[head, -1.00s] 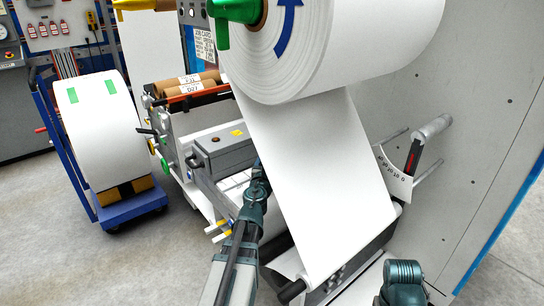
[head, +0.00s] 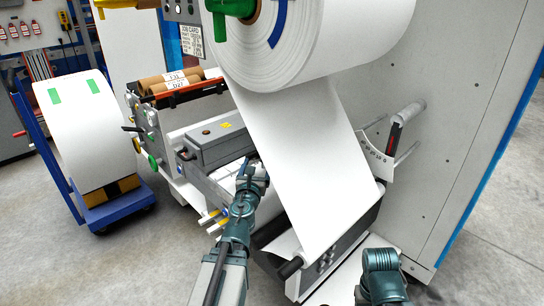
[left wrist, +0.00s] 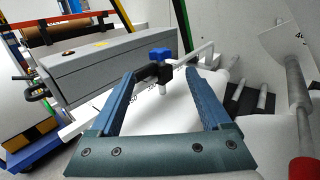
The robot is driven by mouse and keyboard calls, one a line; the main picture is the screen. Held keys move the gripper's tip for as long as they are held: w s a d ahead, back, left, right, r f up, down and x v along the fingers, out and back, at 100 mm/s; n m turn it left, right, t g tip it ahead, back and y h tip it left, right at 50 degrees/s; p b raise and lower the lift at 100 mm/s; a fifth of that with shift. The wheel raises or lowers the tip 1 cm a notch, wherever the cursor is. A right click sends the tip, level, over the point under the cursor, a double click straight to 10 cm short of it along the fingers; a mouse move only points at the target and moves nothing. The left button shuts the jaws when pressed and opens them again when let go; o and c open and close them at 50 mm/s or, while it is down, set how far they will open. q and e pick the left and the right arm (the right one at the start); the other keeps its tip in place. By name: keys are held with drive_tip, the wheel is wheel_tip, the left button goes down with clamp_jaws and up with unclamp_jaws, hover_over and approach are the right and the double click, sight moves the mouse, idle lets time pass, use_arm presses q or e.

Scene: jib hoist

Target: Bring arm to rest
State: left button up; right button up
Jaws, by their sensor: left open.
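My left arm reaches in from the bottom of the head view. Its left gripper (head: 250,165) is over the machine, beside the hanging white web (head: 305,170) and close to the grey box-shaped unit (head: 218,146). In the left wrist view the two blue fingers of the left gripper (left wrist: 160,75) stand wide apart with nothing held. A blue knob on a black clamp (left wrist: 160,60) shows beyond the gap, on a pale rail. Part of my right arm shows at the bottom right of the head view, but its gripper is not seen.
A large white roll (head: 315,40) hangs above the web. A white roll on a blue cart (head: 120,215) stands at left. A grey machine wall (head: 455,120) rises at right, with a small pale roller (head: 405,115) beside it. The floor (head: 120,275) at bottom left is clear.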

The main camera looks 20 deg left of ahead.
use_arm(q)
wheel_tip(320, 180, up, 5)
drive_tip(key=d+n+g+y+p, duration=0.2)
drive_tip(key=n+y+p, duration=0.1)
drive_tip(key=n+p, duration=0.5)
drive_tip(key=s+d+f+n+g+h+p, duration=0.1)
drive_tip(key=s+d+n+g+h+p, duration=0.2)
drive_tip(key=s+d+n+g+p, duration=0.4)
drive_tip(key=s+d+f+n+g+h+p, duration=0.1)
drive_tip(key=s+d+n+g+h+p, duration=0.3)
drive_tip(key=s+d+n+g+p, duration=0.4)
drive_tip(key=s+d+n+p, duration=0.1)
drive_tip(key=s+d+n, duration=0.4)
drive_tip(key=d, duration=0.7)
drive_tip(key=shift+s+d+f+n, duration=0.3)
drive_tip(key=shift+s+n, duration=0.1)
drive_tip(key=shift+s, duration=0.7)
